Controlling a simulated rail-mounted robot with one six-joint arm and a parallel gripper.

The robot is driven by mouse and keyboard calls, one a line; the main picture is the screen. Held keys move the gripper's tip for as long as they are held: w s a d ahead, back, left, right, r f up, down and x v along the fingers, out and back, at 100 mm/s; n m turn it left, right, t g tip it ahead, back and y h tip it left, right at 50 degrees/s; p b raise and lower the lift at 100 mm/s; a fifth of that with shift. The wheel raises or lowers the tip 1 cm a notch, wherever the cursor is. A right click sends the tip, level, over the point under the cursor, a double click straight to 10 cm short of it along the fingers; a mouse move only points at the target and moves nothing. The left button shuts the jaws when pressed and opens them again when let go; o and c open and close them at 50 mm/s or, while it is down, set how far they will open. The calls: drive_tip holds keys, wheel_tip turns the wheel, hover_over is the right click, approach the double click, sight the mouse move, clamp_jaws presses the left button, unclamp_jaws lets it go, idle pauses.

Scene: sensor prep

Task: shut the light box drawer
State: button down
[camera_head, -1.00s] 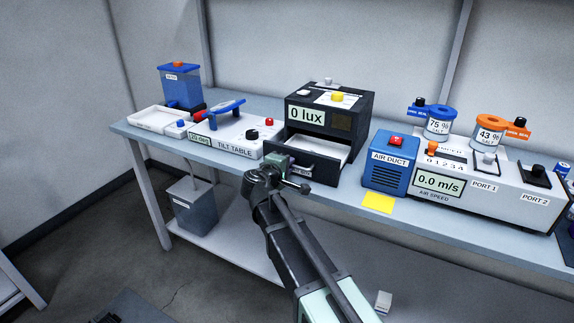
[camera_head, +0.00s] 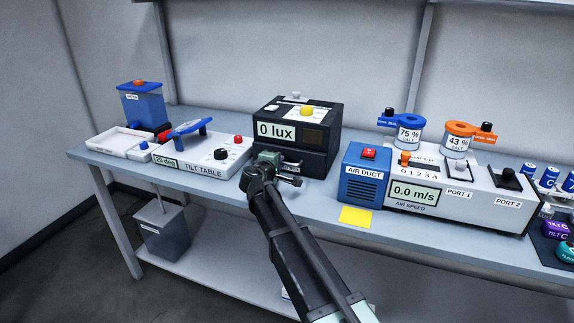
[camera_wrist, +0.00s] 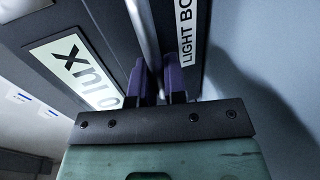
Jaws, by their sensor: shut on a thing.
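The light box (camera_head: 312,132) is a black box with a "0 lux" display, standing on the bench in the head view. Its drawer (camera_head: 312,163) now sits in line with the box front, with no open tray showing. My gripper (camera_head: 268,160) is at the drawer front. In the wrist view, the dark fingers of my gripper (camera_wrist: 162,82) are closed around the silver bar handle (camera_wrist: 143,35) of the drawer. The "LIGHT BO" label (camera_wrist: 186,30) is beside the handle, and the lux display (camera_wrist: 75,68) shows to the left. My gripper hides part of the drawer front.
The tilt table (camera_head: 205,155) stands close on the left of the light box. The blue air duct (camera_head: 362,175) stands on the right, with a yellow note (camera_head: 356,216) in front. Salt jars (camera_head: 408,132) stand on the unit further right.

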drive_tip(key=shift+w+r, duration=0.1)
drive_tip(key=shift+w, duration=0.1)
drive_tip(key=c, duration=1.2)
unclamp_jaws()
drive_tip(key=p+v, duration=0.2)
drive_tip(key=v, duration=0.8)
drive_tip(key=shift+s+a, duration=0.1)
drive_tip(key=shift+s, duration=0.3)
